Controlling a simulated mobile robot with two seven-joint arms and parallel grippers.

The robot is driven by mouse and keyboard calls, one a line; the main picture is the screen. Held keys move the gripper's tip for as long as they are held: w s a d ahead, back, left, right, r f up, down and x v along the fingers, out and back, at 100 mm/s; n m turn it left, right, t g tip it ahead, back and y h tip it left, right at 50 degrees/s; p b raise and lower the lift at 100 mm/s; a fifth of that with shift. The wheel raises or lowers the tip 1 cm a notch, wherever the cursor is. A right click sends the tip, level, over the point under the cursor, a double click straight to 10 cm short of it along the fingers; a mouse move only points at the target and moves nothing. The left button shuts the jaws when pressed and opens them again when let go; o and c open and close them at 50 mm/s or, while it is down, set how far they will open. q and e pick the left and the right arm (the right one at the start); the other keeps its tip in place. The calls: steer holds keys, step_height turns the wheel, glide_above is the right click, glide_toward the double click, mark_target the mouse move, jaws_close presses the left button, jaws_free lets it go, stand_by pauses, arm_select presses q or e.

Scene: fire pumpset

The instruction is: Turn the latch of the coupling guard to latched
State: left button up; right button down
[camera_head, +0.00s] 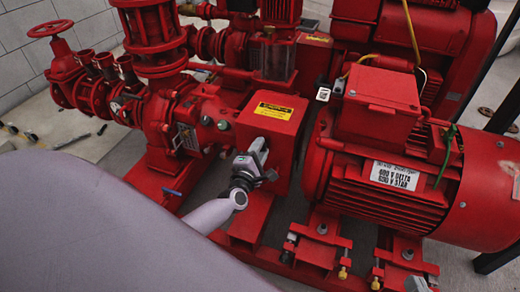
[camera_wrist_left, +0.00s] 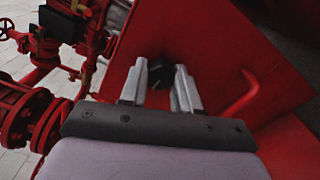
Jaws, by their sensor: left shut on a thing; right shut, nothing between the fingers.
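The coupling guard (camera_head: 272,125) is a red box with a yellow warning label, between the pump and the motor. My left gripper (camera_head: 257,154) is at its front face, shut on the latch. In the left wrist view, the two grey fingers of my left gripper (camera_wrist_left: 160,88) stand on either side of the dark latch (camera_wrist_left: 157,70), against the red guard face (camera_wrist_left: 205,45). The fingers hide much of the latch, so its exact angle cannot be told. My right gripper is not in view.
The red motor (camera_head: 400,190) stands to the right of the guard, with a terminal box on top. The red pump (camera_head: 185,125) and valves are to the left. A red bent handle (camera_wrist_left: 240,95) sticks out beside the fingers in the left wrist view.

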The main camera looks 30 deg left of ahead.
arm_select(q)
steer(key=m+p, duration=0.1)
steer(key=m, duration=0.1)
steer(key=shift+m, duration=0.3)
steer(key=m, duration=0.2)
steer(key=shift+m+p, duration=0.35)
steer(key=shift+m, duration=0.05)
steer(key=shift+m+p, duration=0.3)
steer(key=shift+m, duration=0.6)
steer(key=m, duration=0.2)
steer(key=shift+m+p, duration=0.35)
steer(key=shift+m, duration=0.05)
steer(key=m, duration=0.2)
steer(key=shift+m+p, duration=0.35)
steer(key=shift+m, duration=1.15)
steer(key=shift+m+p, duration=0.4)
steer(key=shift+m, duration=0.8)
arm_select(e)
steer(key=shift+s+d+r+g+h, duration=0.15)
steer(key=shift+s+d+g+h, duration=0.05)
steer(key=shift+d+g+h, duration=0.25)
arm_select(q)
steer(key=shift+f, duration=0.1)
